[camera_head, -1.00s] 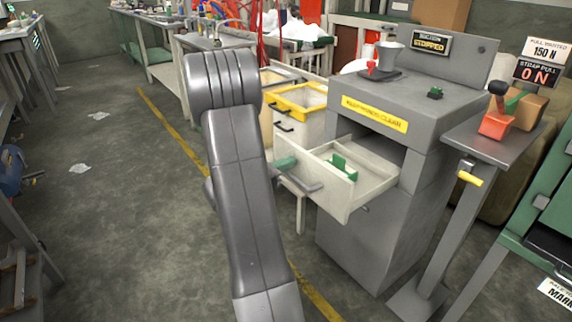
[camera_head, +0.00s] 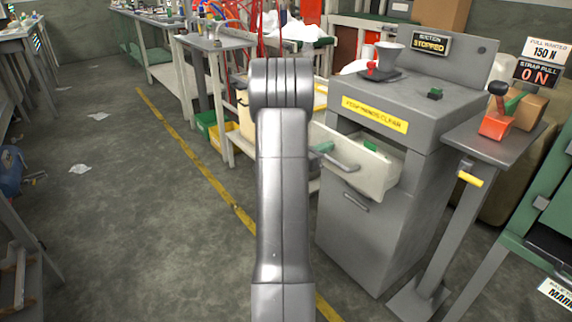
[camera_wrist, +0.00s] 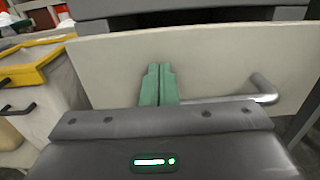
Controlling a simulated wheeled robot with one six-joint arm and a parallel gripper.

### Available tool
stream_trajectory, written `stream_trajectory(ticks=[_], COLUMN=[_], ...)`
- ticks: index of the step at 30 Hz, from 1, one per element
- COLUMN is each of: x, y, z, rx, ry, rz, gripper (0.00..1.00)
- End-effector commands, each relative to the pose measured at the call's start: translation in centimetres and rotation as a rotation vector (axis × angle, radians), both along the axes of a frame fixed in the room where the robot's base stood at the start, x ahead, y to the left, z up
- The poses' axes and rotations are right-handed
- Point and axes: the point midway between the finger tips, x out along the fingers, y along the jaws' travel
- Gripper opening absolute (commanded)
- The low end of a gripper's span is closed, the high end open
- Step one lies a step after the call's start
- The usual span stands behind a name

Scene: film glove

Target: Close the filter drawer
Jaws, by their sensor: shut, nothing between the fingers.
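The filter drawer (camera_head: 371,168) is a pale, box-shaped drawer in the grey machine (camera_head: 370,222). It stands partly out, and a green piece shows inside it in the head view. Its front panel (camera_wrist: 225,62) fills much of the wrist view, with a grey bar handle (camera_wrist: 264,90) at the right. My gripper (camera_wrist: 159,68) has two green fingers shut together with nothing between them. The fingertips are at the drawer front, left of the handle; whether they touch it is hard to tell. In the head view my gripper (camera_head: 322,148) is partly hidden by my arm.
A yellow-rimmed bin (camera_wrist: 35,65) stands left of the drawer. A side stand with a red lever block (camera_head: 496,125) is right of the machine. A workbench (camera_head: 215,42) is behind my arm. The floor at the left is largely clear.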

Motion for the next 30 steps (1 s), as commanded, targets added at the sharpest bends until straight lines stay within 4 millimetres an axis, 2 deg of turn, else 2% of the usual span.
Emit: stream_trajectory(ticks=[1, 6, 12, 18, 30], x=[0.7, 2.9, 4.7, 5.6, 5.9], y=[-1.3, -4.2, -6.5, -7.6, -8.0], z=[-0.1, -0.1, -0.1, 0.0, 0.2], rx=[0.0, -0.001, 0.0, 0.0, -0.001], ry=[-0.002, -0.002, 0.0, 0.0, -0.004], rz=[-0.006, -0.004, -0.001, 0.0, 0.0], gripper=[0.0, 0.0, 0.0, 0.0, 0.0])
